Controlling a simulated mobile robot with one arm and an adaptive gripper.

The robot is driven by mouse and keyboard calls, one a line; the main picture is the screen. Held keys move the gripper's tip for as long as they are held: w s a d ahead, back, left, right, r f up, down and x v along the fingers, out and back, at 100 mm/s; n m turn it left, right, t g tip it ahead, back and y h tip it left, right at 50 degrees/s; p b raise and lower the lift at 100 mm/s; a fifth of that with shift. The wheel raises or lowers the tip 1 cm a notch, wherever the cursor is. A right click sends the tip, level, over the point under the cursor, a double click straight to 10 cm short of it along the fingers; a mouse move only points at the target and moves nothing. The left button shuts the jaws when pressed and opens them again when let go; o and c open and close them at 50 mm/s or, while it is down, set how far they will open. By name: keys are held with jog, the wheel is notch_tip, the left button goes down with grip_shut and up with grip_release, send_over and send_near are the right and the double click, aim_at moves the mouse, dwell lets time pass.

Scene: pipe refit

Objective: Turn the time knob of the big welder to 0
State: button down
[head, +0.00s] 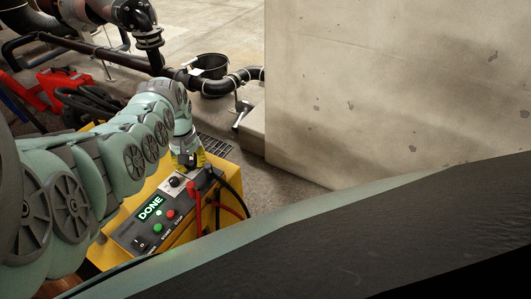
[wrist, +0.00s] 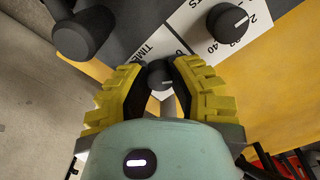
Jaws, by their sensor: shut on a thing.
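The big welder (head: 168,250) is a yellow box with a dark control panel, at the lower middle of the head view. Its green display (head: 150,208) reads DONE. In the wrist view the small black time knob (wrist: 159,73) sits by the printed word TIME, between the yellow fingers of my gripper (wrist: 160,80). The fingers are shut on the knob from both sides. A short pale mark shows on the knob; the scale value it points to is hidden. In the head view my gripper (head: 187,158) covers the time knob at the panel's far end.
A second black knob (wrist: 228,23) with a white pointer stands close by, also in the head view (head: 174,182). A black cylinder (wrist: 86,34) juts out near the left finger. Red cables (head: 193,205) and black ones leave the panel's right side. A concrete block (head: 390,90) stands right.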

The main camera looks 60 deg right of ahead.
aim_at(191, 162)
jog(key=n+b, duration=0.1)
jog(key=n, duration=0.6)
jog(key=shift+f, duration=0.1)
dwell(0.5)
jog(key=c, duration=0.8)
grip_release()
jog(key=shift+o, duration=0.2)
jog(key=shift+r, duration=3.85)
